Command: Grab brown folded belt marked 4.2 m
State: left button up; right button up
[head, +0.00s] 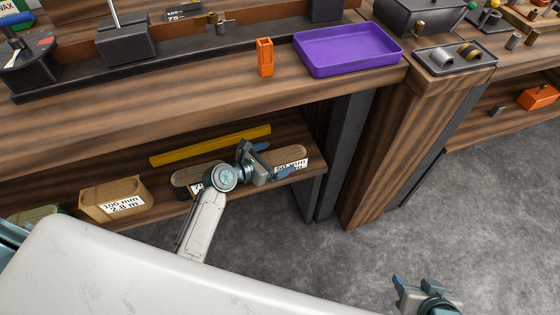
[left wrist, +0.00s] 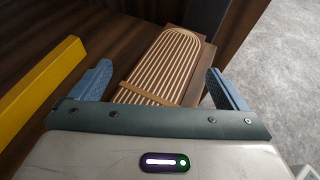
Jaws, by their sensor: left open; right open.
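A brown folded belt (head: 291,153) lies on the lower shelf near its right end. Its white label reads "50 mm", and the rest is hidden by my left gripper (head: 274,162), so I cannot read a length. In the left wrist view this ribbed belt (left wrist: 168,62), with a tan band across it, lies ahead between the two blue fingers of the open left gripper (left wrist: 158,72). The fingers appear apart from it, one to each side. My right gripper (head: 412,290) is open and empty, low at the right over the grey floor.
A yellow bar (head: 210,146) lies behind the belts. A dark-ended belt (head: 182,182) with a mostly covered label lies just left, and a tan belt marked 100 mm 2.8 m (head: 117,199) further left. The worktop above holds a purple tray (head: 347,48) and an orange holder (head: 265,58).

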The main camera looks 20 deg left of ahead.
pick_arm(q)
jog(key=c, duration=1.6)
